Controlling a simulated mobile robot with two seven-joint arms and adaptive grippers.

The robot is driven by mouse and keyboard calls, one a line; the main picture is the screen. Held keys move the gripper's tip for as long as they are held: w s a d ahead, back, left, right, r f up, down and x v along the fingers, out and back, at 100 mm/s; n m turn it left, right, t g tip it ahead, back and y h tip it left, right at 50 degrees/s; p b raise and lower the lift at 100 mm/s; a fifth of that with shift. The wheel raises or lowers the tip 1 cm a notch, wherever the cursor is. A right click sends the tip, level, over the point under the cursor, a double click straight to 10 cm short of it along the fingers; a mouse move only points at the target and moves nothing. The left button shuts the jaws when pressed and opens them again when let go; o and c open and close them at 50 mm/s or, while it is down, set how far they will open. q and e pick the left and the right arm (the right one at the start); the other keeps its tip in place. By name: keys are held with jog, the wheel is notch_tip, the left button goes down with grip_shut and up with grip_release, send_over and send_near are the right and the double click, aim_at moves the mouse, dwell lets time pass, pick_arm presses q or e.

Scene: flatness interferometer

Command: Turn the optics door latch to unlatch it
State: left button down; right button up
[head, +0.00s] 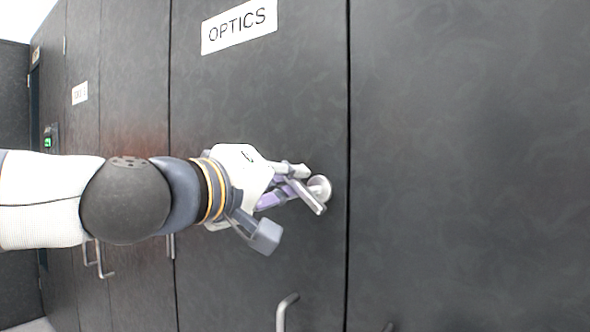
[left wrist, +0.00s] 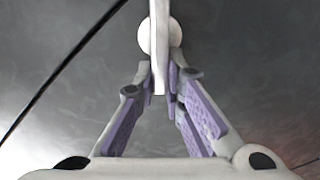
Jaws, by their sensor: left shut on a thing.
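The optics door (head: 255,100) is a dark grey panel with a white "OPTICS" sign (head: 239,25) at its top. Its latch is a pale grey bar (head: 313,204) on a round whitish base (head: 325,186), near the door's right edge. In the head view the bar slants down to the right. My left gripper (head: 294,184) reaches in from the left and is shut on the latch bar. In the left wrist view the bar (left wrist: 159,50) passes in front of the round base (left wrist: 144,38), its near end between the purple-padded fingers (left wrist: 164,84). The fingers partly hide the latch.
A vertical seam (head: 348,120) separates the optics door from a plain dark panel (head: 470,160) at right. A metal handle (head: 284,311) sticks out below the latch. More doors with handles stand at left, with a green-lit box (head: 48,142). The panel right of the latch is clear.

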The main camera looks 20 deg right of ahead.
pick_arm(q)
jog(key=n, duration=0.3)
jog(key=shift+w+a+f, duration=0.15)
jog(key=shift+f, duration=0.2)
jog(key=shift+f+n+p, duration=0.2)
jog(key=shift+f+n, duration=0.05)
jog(key=shift+n, duration=0.75)
jog(key=shift+f+n+p, duration=0.15)
jog(key=shift+f+n, duration=0.05)
jog(key=shift+n, duration=0.8)
pick_arm(e)
jog(key=shift+w+r, duration=0.4)
jog(key=shift+r, duration=0.05)
pick_arm(q)
jog(key=shift+w, duration=0.1)
jog(key=c, duration=1.7)
grip_release()
jog(key=shift+o, duration=0.2)
jog(key=v, duration=1.2)
